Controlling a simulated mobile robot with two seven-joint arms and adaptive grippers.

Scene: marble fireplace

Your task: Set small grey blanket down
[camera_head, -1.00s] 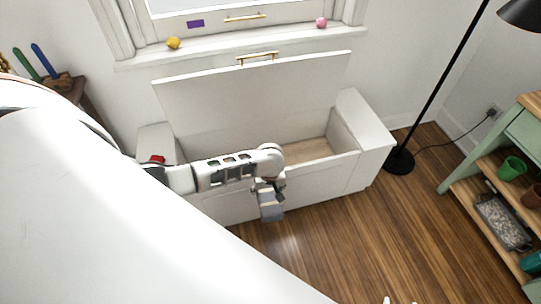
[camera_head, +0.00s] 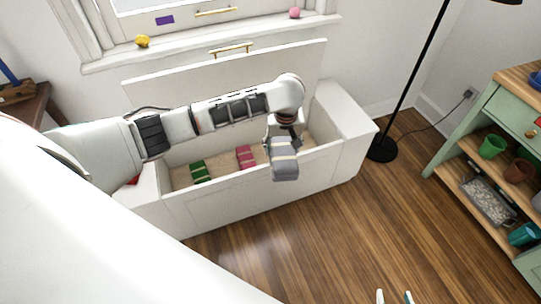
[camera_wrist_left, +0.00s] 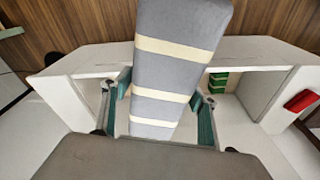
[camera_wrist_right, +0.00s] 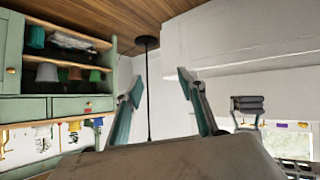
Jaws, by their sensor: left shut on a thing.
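The small grey blanket (camera_head: 284,168), folded with cream stripes, hangs from my left gripper (camera_head: 284,138) at the front edge of the open white storage bench (camera_head: 335,160). In the head view it overlaps the front wall; I cannot tell whether it touches it. In the left wrist view the blanket (camera_wrist_left: 180,60) sits between the two fingers of my left gripper (camera_wrist_left: 163,95), above the bench wall. My right gripper (camera_wrist_right: 160,88) is open and empty in the right wrist view; only its tips show at the bottom of the head view.
A green folded cloth (camera_head: 200,171) and a pink-red one (camera_head: 245,157) lie inside the bench. Its lid (camera_head: 230,85) stands open behind. A black lamp base (camera_head: 382,149) stands right of the bench, and a green shelf unit (camera_head: 480,130) further right. The wood floor (camera_head: 300,240) in front is clear.

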